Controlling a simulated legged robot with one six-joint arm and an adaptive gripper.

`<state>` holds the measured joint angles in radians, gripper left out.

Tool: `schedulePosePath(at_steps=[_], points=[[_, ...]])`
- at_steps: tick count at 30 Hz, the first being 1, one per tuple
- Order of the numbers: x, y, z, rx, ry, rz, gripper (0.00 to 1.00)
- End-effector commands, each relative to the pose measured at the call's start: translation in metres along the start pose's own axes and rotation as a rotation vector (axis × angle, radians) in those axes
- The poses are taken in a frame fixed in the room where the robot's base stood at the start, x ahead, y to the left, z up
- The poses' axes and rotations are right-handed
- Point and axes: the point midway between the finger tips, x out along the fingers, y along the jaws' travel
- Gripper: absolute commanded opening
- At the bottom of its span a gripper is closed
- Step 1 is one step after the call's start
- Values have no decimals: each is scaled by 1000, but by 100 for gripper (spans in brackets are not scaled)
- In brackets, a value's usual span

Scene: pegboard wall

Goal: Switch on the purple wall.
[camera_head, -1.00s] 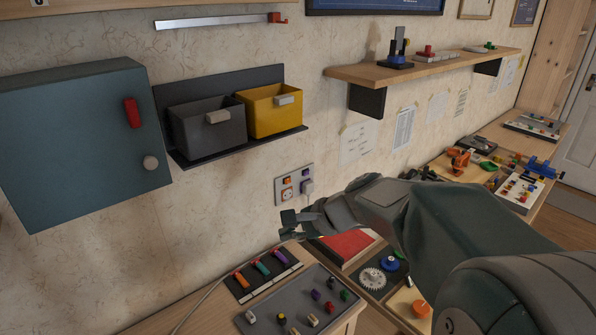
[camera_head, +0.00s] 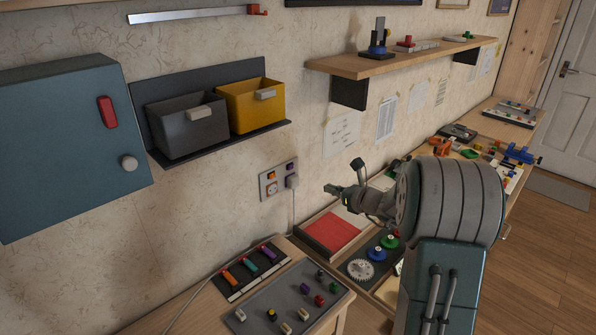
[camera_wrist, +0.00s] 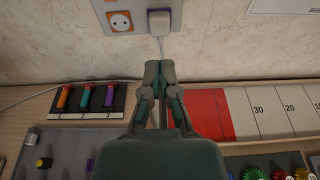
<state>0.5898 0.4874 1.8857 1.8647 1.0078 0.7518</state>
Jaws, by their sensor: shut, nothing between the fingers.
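A wall plate (camera_head: 267,194) is mounted low on the wall. It has an orange switch (camera_head: 271,176) at upper left and a small purple switch (camera_head: 290,168) at upper right. Below them are an orange-rimmed socket (camera_wrist: 118,20) and a plug (camera_wrist: 159,20) in a purple-rimmed socket. The wrist view cuts off the switch row; the switch positions are too small to read. My gripper (camera_head: 329,188) is shut and empty, right of the plate and apart from it. In the wrist view its fingertips (camera_wrist: 160,68) point toward the wall below the plug.
A cord hangs from the plug. On the bench below are a panel with orange, teal and purple levers (camera_wrist: 85,98), a grey board with knobs (camera_head: 250,325), and a red panel (camera_head: 332,232). A shelf (camera_head: 400,62) and bins (camera_head: 257,112) are above. Wall around the plate is clear.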

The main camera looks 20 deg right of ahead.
Motion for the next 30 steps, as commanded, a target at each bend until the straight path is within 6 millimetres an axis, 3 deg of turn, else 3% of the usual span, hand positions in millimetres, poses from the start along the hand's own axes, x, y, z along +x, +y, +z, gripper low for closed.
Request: schedulePosePath(at_steps=[8, 23, 30], points=[[11, 1, -1, -2, 3, 3, 0], [102, 2, -1, -5, 2, 5, 0], [124, 2, 24, -5, 0, 3, 0]])
